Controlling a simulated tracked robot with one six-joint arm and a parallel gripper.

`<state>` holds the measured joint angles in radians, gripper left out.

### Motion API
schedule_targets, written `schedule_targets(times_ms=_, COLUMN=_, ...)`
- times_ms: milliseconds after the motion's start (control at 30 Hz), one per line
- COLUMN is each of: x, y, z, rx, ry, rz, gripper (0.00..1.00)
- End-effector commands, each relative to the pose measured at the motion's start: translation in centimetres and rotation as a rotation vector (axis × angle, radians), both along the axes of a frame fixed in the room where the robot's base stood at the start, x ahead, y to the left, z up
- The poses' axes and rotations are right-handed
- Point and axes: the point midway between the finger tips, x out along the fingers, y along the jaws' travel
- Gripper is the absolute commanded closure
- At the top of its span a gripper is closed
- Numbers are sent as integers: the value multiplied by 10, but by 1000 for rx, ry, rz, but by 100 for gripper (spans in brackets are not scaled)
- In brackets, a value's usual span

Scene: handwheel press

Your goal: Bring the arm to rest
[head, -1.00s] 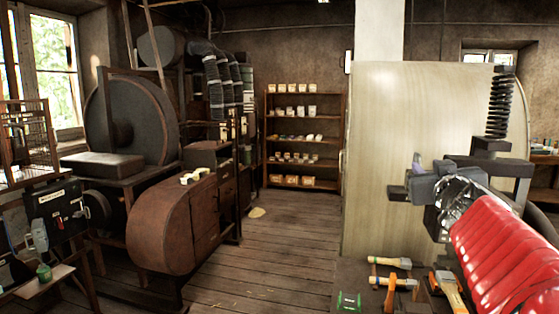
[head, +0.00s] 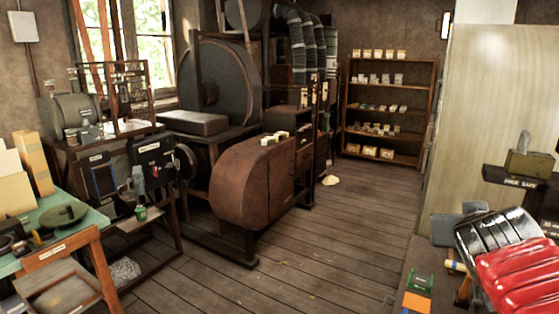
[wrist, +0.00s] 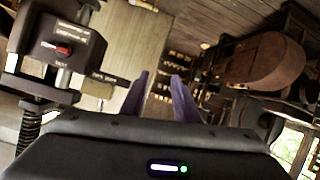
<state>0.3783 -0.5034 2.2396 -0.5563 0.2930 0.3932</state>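My gripper (wrist: 160,82) shows in the wrist view as two purple fingers standing apart, with nothing between them. The fingers point into open air toward the distant shelf. In the head view my red-sleeved arm (head: 515,265) is at the lower right, and the fingers cannot be made out there. Part of the press, a dark block with a red switch (wrist: 62,50), stands to the left of the fingers in the wrist view, apart from them. In the head view a dark labelled bar (head: 515,180) is just above my arm.
A pale panel (head: 490,100) stands behind my arm. Tools lie on the bench at the lower right, including an orange and green item (head: 417,292). A rounded brown machine housing (head: 255,185) and green-topped table (head: 60,220) are farther left.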

Motion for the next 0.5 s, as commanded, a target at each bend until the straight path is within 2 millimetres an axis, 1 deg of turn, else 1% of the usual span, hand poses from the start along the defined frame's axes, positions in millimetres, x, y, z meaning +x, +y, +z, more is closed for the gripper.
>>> schedule_targets(times_ms=33, x=-8, y=20, z=-16, rx=31, ry=43, rz=20, gripper=72)
schedule_targets(times_ms=167, x=-34, y=67, z=-61, rx=116, ry=175, rz=77, gripper=72)
schedule_targets(times_ms=200, x=-43, y=82, z=-75, rx=140, ry=217, rz=98, gripper=72)
schedule_targets(times_ms=267, x=-57, y=104, z=-94, rx=175, ry=279, rz=134, gripper=72)
schedule_targets(times_ms=300, x=-67, y=118, z=-106, rx=197, ry=321, rz=161, gripper=72)
schedule_targets(times_ms=367, x=-83, y=140, z=-124, rx=231, ry=384, rz=204, gripper=72)
schedule_targets(times_ms=400, x=-94, y=154, z=-134, rx=251, ry=424, rz=234, gripper=72)
schedule_targets(times_ms=500, x=-120, y=183, z=-156, rx=294, ry=513, rz=303, gripper=72)
